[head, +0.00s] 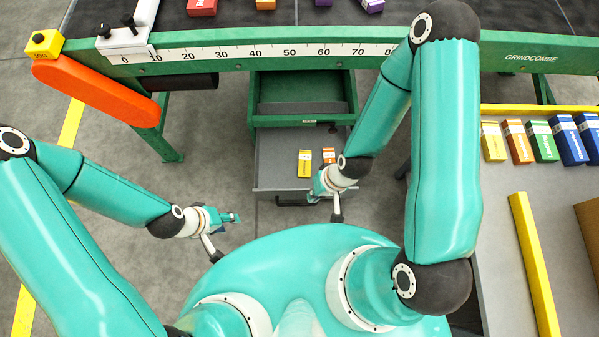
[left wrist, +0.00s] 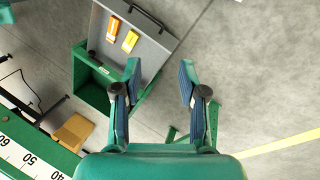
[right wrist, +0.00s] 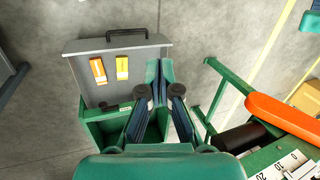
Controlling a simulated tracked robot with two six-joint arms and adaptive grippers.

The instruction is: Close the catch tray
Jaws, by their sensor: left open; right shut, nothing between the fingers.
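The catch tray (head: 275,165) is a grey drawer pulled out of a green housing (head: 300,83) under the machine's rail. It holds a yellow box (head: 305,163) and an orange box (head: 328,156). Its dark handle (right wrist: 127,33) is on the front edge; the tray also shows in the left wrist view (left wrist: 150,45). My right gripper (head: 325,197) is shut and empty by the tray's front right corner in the head view; contact cannot be told. My left gripper (head: 228,218) is open and empty, left of the tray and apart from it.
A green rail with a white scale (head: 250,52) runs above the tray. An orange guard (head: 95,92) and green leg (head: 165,130) stand left. At right a grey table bears several coloured boxes (head: 543,140) and a yellow strip (head: 535,265).

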